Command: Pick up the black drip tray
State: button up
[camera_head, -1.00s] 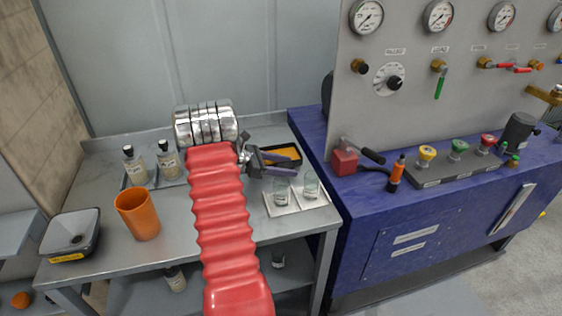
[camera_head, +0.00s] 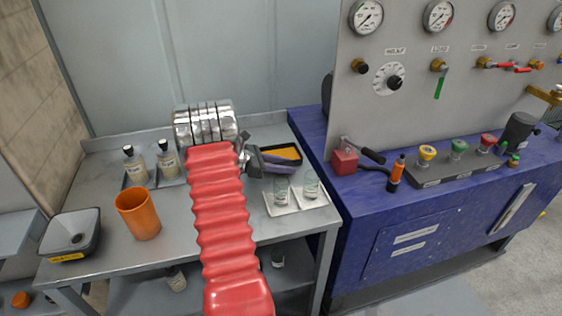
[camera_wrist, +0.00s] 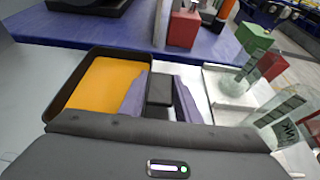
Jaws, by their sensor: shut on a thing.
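The black drip tray (camera_wrist: 69,84) has a dark rim and an orange inside. In the head view the tray (camera_head: 299,153) lies at the back right of the grey table, partly hidden by my gripper. My gripper (camera_head: 280,166) reaches in from the left, beyond my red-sleeved arm. In the wrist view the purple-grey fingers of my gripper (camera_wrist: 162,82) are shut on a black block-like part beside the tray, apparently its handle. Where that part joins the tray is hidden. I cannot tell any clear gap between the tray and the table.
Two glass jars stand on a white tray (camera_head: 272,207) just in front. An orange cup (camera_head: 138,214), two bottles on a tray (camera_head: 157,183) and a dark-rimmed basin (camera_head: 72,236) are to the left. The blue bench (camera_head: 330,205) borders the table on the right.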

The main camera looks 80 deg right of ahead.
notch_tip(320, 180, up, 28)
dwell(0.7)
